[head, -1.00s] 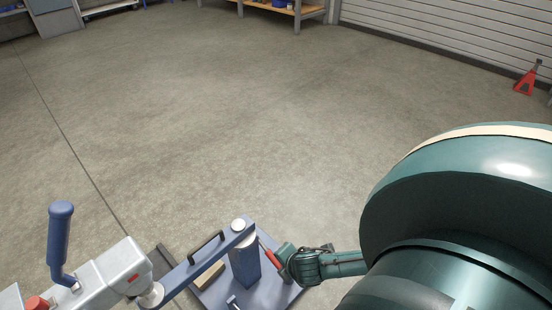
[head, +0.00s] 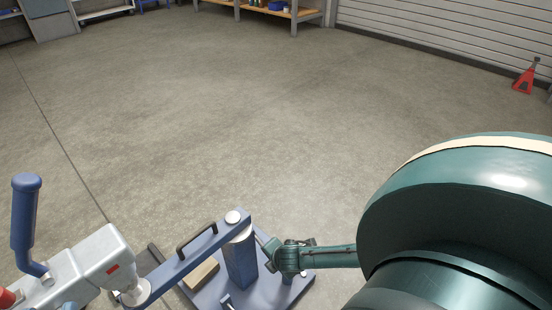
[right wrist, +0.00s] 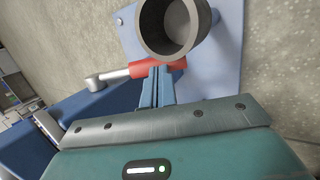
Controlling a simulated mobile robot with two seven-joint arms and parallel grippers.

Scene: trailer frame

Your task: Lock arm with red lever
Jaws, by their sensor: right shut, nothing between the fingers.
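The blue arm (head: 190,258) runs diagonally across the bottom of the head view, its far end at a blue post (head: 240,262) with a pale cap. The red lever (right wrist: 143,69) shows in the right wrist view: a red grip on a grey rod, just beyond my fingertips and below a grey hollow cylinder (right wrist: 178,28). My right gripper (right wrist: 158,72) is shut and empty, its blue fingertips against or very close to the red grip; contact is unclear. In the head view my right gripper (head: 264,244) is right of the post and the lever is hidden. My left gripper is not in view.
A black handle (head: 197,240) stands on the blue arm. A grey housing (head: 90,268) with an upright blue crank handle (head: 25,220) is at lower left. A blue base plate (head: 270,290) lies under the post.

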